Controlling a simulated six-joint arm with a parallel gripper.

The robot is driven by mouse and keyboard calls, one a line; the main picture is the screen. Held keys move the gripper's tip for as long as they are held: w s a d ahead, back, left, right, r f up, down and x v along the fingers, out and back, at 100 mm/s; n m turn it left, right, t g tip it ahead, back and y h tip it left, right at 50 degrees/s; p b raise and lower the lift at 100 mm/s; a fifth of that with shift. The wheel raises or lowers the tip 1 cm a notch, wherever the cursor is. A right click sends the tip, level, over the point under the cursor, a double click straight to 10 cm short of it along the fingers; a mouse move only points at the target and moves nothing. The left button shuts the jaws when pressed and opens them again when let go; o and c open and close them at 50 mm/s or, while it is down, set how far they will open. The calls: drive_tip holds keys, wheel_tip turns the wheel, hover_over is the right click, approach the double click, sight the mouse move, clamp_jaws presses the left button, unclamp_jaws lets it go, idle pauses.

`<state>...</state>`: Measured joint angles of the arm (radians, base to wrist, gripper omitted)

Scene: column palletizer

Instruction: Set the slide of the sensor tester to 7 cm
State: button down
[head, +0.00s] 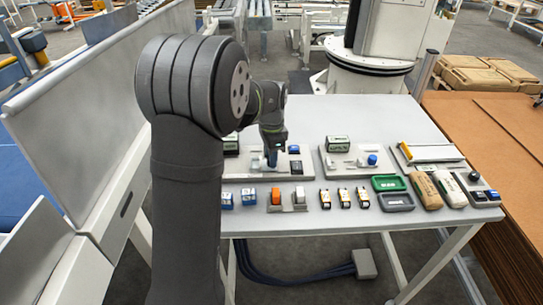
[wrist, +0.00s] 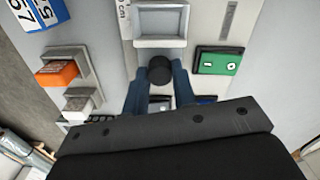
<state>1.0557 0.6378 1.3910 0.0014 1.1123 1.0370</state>
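The sensor tester (wrist: 128,35) is a pale panel with a "cm" scale at the top left in the wrist view. A grey square frame (wrist: 160,43) lies on it. A round black knob (wrist: 160,72) stands just below this frame in the picture. My gripper (wrist: 160,78) has its two blue fingers on either side of the knob, their tips close against it. In the head view my gripper (head: 272,160) points down at the light panel on the left of the table. My arm hides part of that panel. I cannot read the slide's setting.
An orange switch (wrist: 58,74) and a white one (wrist: 80,102) lie left of the panel in the wrist view. Another tester-like panel (head: 350,172) stands right on the table (head: 310,115), whose back is clear.

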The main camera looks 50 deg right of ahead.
sight(261, 161)
drive_tip(key=shift+w+a, duration=1.6)
drive_tip(key=c, duration=1.2)
unclamp_jaws()
drive_tip(key=shift+r, duration=0.1)
wheel_tip(261, 161, up, 17)
drive_tip(key=shift+r, duration=0.15)
wheel_tip(261, 161, down, 17)
drive_tip(key=shift+f, duration=0.1)
drive_tip(key=shift+s+d+f, duration=0.15)
drive_tip(key=shift+f, duration=0.05)
drive_tip(key=shift+s+d, duration=0.25)
drive_tip(key=shift+d, duration=0.05)
